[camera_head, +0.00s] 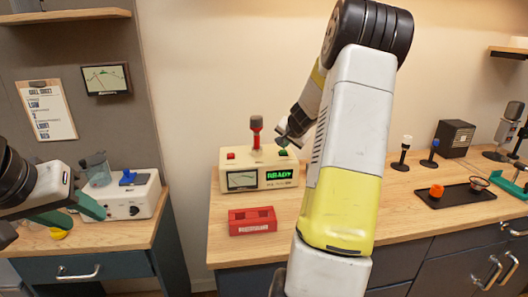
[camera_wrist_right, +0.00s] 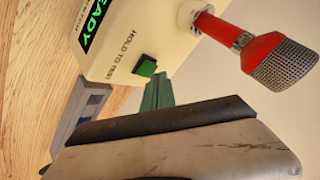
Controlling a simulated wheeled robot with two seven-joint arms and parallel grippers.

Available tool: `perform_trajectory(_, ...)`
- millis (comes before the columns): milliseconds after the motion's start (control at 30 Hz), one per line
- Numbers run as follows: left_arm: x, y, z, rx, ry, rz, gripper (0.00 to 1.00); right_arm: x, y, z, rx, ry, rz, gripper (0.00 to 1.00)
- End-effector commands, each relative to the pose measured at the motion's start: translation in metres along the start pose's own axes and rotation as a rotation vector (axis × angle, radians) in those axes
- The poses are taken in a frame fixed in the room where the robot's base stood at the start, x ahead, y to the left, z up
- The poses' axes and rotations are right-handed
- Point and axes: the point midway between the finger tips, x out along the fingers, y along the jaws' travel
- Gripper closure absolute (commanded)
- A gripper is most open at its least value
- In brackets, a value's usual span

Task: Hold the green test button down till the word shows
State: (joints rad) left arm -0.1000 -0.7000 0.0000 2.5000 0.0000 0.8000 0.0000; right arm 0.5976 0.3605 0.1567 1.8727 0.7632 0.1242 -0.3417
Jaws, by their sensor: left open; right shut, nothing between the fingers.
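The cream tester box (camera_head: 250,184) stands on the wooden bench. Its display (camera_head: 279,174) shows READY in green letters, partly visible in the right wrist view (camera_wrist_right: 97,18). The green test button (camera_head: 283,153) is at the right of the box top; in the wrist view the button (camera_wrist_right: 146,66) sits beside the words HOLD TO TEST. My right gripper (camera_head: 284,141) is shut and empty, its green fingertip (camera_wrist_right: 158,91) right at the button; I cannot tell whether it touches or presses. My left gripper (camera_head: 85,212) is open and empty at the left, away from the box.
A red-handled microphone (camera_head: 256,133) stands upright on the box, close to the button, near a red button (camera_head: 231,155). A red tray (camera_head: 252,221) lies in front. A white device (camera_head: 135,198) is near my left gripper. A black tray (camera_head: 455,196) lies at right.

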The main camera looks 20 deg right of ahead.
Motion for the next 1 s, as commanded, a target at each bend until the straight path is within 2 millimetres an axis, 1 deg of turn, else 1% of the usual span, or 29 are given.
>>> perform_trajectory(1000, 0.0, 0.0, 0.0, 0.0, 0.0, 0.0, 0.56, 0.007, 0.0049, 0.0053, 0.0, -0.001, 0.0, 1.0)
